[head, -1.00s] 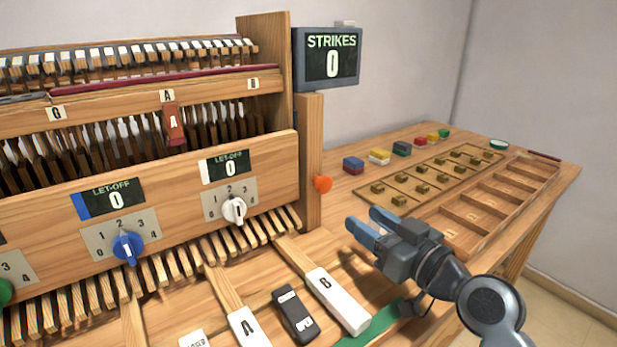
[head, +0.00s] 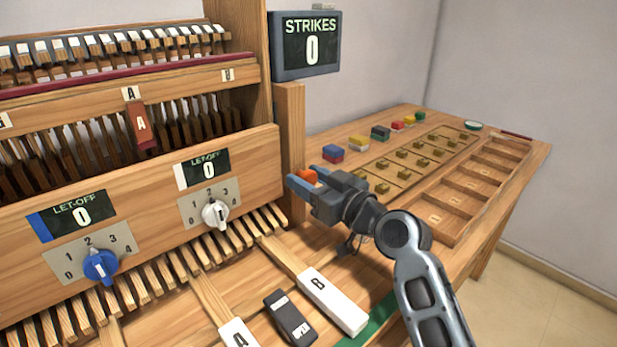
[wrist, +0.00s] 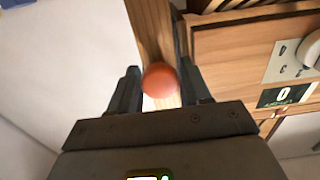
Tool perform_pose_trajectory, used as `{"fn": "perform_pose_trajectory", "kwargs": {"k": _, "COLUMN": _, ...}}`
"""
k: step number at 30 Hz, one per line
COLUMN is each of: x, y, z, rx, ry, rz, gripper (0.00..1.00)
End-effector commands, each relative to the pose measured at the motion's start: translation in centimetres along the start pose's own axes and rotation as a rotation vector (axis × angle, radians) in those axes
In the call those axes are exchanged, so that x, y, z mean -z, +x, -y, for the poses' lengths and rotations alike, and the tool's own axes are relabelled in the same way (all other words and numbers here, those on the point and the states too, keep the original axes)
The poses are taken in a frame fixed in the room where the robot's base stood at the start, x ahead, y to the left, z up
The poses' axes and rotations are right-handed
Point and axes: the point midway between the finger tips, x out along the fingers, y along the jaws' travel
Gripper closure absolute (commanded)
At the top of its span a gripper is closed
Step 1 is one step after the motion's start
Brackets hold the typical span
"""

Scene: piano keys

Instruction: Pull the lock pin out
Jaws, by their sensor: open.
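The lock pin shows as a round orange knob (head: 307,176) at the side of the wooden post on the right end of the piano action. In the wrist view the orange knob (wrist: 160,80) lies between my two fingers, in front of the post (wrist: 152,30). My gripper (head: 303,182) is open around the knob, one finger on each side. In the wrist view a gap shows between the knob and the left finger, and the right finger is closer to it. The shaft of the pin is hidden behind the knob.
A strikes display (head: 312,45) reading 0 stands above the post. The white let-off dial (head: 215,213) is left of my gripper. Colored blocks (head: 333,153) and a wooden compartment tray (head: 470,200) lie on the table to the right. White and black keys (head: 333,300) are below.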

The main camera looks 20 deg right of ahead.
Motion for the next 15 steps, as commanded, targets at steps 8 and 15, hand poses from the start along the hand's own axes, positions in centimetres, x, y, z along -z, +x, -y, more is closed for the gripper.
{"fn": "perform_pose_trajectory", "kwargs": {"k": 8, "x": -0.06, "y": 0.2, "z": 0.01, "rx": 0.0, "ry": 0.001, "rz": 0.0, "gripper": 0.52}}
{"fn": "perform_pose_trajectory", "kwargs": {"k": 15, "x": -0.06, "y": 0.18, "z": 0.01, "rx": 0.0, "ry": 0.001, "rz": 0.0, "gripper": 0.74}}
